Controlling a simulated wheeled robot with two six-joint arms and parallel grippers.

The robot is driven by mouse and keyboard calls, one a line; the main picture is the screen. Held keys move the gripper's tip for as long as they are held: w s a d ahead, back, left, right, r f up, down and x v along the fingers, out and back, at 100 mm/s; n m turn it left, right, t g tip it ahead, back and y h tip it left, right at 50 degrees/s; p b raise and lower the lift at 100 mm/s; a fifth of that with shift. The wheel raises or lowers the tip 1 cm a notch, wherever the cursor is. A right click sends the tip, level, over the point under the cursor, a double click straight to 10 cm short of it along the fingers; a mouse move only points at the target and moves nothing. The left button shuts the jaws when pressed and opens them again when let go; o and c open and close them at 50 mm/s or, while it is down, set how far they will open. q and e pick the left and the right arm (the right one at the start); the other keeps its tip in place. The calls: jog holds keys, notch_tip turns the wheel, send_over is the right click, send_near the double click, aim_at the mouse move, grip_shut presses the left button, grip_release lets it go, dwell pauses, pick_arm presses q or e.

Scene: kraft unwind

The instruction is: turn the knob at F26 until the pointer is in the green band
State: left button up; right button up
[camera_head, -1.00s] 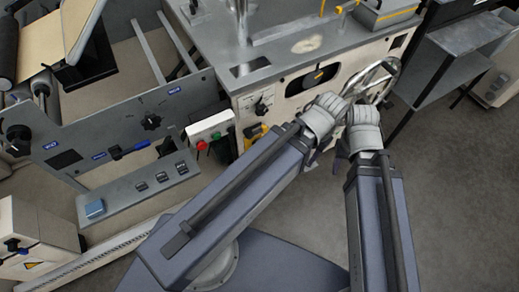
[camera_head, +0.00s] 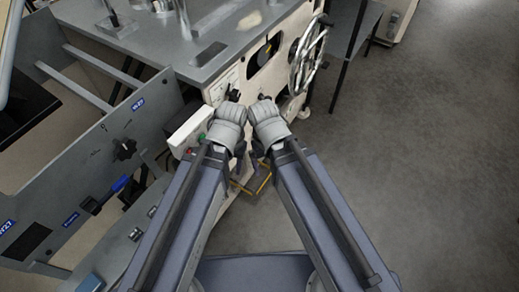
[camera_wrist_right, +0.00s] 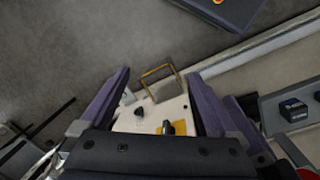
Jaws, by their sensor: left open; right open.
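A black knob (camera_head: 234,95) sits on the cream cabinet front (camera_head: 222,82), just beyond my left wrist. A larger black knob (camera_head: 124,148) is on the grey panel at the left. I cannot read which is F26, nor see a green band. My left gripper (camera_head: 238,152) and right gripper (camera_head: 262,152) are side by side before the cabinet; their fingers are mostly hidden in the head view. In the right wrist view my right gripper (camera_wrist_right: 158,76) is open and empty. A black knob (camera_wrist_right: 139,112) and a yellow plate with a black handle (camera_wrist_right: 179,128) show between its fingers.
A chrome handwheel (camera_head: 308,55) juts from the cabinet beside a dark gauge window (camera_head: 263,55). A white button box (camera_head: 190,128) is left of my left wrist. A yellow frame (camera_wrist_right: 160,72) lies beyond my right fingers. Grey floor (camera_head: 420,170) at the right is clear.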

jog(key=w+d+f+b, duration=0.2)
jog(key=f+b, duration=0.8)
jog(key=f, duration=0.1)
jog(key=w+d+f+m+y+b, duration=0.1)
jog(key=w+f+b, duration=0.1)
jog(key=f+b, duration=0.85)
jog(key=w+d+f+b, duration=0.2)
jog(key=f+b, duration=0.7)
jog(key=f, duration=0.2)
jog(key=w+r+n+t+y+b, duration=0.2)
jog(key=w+n+t+y, duration=0.15)
jog(key=w, duration=0.95)
jog(key=w+r+n+t+y+b, duration=0.15)
jog(key=w+n+y, duration=0.3)
jog(key=w, duration=0.85)
jog(key=b+x, duration=0.5)
jog(key=x, duration=0.3)
jog(key=shift+a+h, duration=0.2)
jog(key=shift+h, duration=0.1)
jog(key=shift+w, duration=0.15)
jog(key=c, duration=1.4)
